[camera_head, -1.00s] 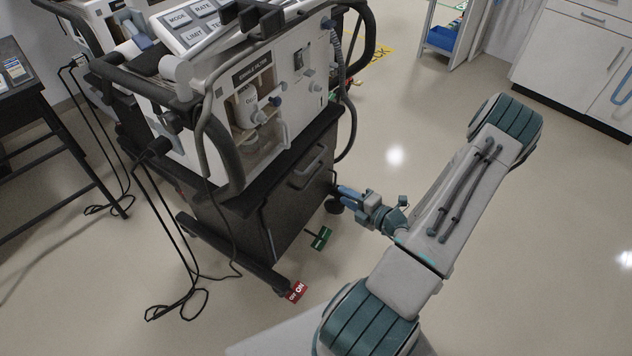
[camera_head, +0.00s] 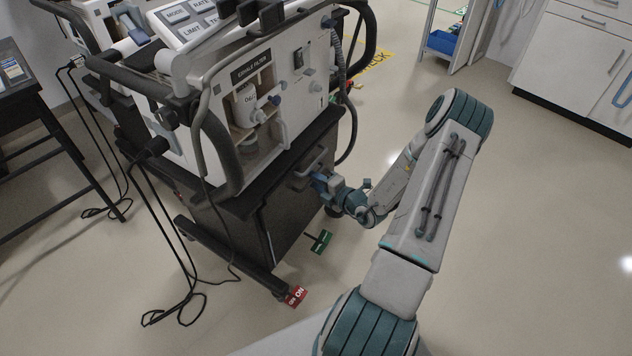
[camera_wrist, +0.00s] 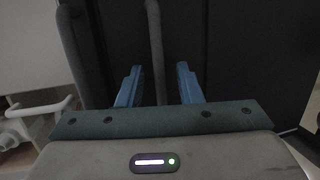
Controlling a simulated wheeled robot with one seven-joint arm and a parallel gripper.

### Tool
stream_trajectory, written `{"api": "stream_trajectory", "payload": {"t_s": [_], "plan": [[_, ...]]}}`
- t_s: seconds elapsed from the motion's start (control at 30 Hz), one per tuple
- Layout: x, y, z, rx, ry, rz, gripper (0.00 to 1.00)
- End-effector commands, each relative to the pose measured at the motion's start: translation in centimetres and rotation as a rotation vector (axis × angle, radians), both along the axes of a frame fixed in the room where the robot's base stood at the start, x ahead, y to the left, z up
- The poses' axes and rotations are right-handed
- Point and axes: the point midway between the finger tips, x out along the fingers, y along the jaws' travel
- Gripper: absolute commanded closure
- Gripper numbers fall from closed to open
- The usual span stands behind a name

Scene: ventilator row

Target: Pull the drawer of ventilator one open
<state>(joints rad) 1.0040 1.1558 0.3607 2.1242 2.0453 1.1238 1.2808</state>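Ventilator one (camera_head: 270,130) is a white unit on a dark cart with a grey handrail. Its dark drawer front (camera_head: 283,205), under the white housing, looks shut. The drawer's grey bar handle (camera_head: 310,162) is at the top of that front. My gripper (camera_head: 318,180) is at the handle and partly covers it. In the wrist view the handle (camera_wrist: 155,45) runs between the two blue fingers of my gripper (camera_wrist: 158,84). The fingers are apart, with a gap on each side of the bar. I cannot tell how deep the bar sits between them.
Black cables (camera_head: 185,280) hang to the floor at left. A dark table (camera_head: 30,120) stands further left. The floor right of my arm is clear.

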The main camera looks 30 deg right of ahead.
Motion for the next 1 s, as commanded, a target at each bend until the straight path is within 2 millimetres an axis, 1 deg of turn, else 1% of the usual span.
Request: {"api": "stream_trajectory", "payload": {"t_s": [0.03,0.07,0.1,0.17,0.2,0.43,0.57,0.67,1.0], "plan": [[0.0,0.0,0.0,0.0,0.0,0.0,0.67],[0.0,0.0,0.0,0.0,0.0,0.0,0.7],[0.0,0.0,0.0,0.0,0.0,0.0,0.81],[0.0,0.0,0.0,0.0,0.0,0.0,0.98],[0.0,0.0,0.0,0.0,0.0,0.0,1.0],[-0.3,-0.2,0.1,0.0,0.001,0.0,1.0],[-1.5,-1.0,0.2,0.0,0.001,-0.002,1.0],[-3.3,-2.1,0.3,0.0,0.003,-0.005,1.0],[-11.3,-7.0,0.2,0.0,0.003,-0.006,1.0]]}}
